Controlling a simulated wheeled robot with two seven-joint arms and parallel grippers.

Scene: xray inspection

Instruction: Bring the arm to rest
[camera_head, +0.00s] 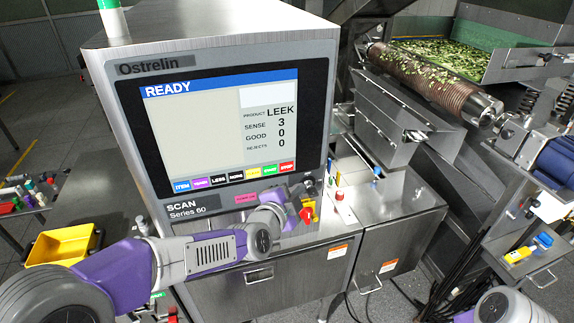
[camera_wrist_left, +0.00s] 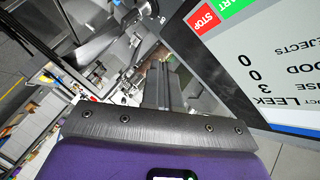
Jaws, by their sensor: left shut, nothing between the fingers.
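My left arm reaches in from the left in the head view, across the front of the grey scanner. Its left gripper (camera_head: 311,184) is shut and empty, just below the lower right corner of the touch screen (camera_head: 200,125). In the left wrist view the shut fingers (camera_wrist_left: 160,85) point away from the camera, with the tilted screen (camera_wrist_left: 275,60) to their right. Whether the fingertips touch the panel cannot be told. The screen reads READY, product LEEK, sense 3, good 0, rejects 0. My right gripper is out of view.
A red knob on a yellow plate (camera_head: 307,212) sits close below the left gripper. A yellow bin (camera_head: 62,246) is at the lower left. A ribbed roller (camera_head: 430,78) and a green tray of chopped leek (camera_head: 500,40) are at the upper right.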

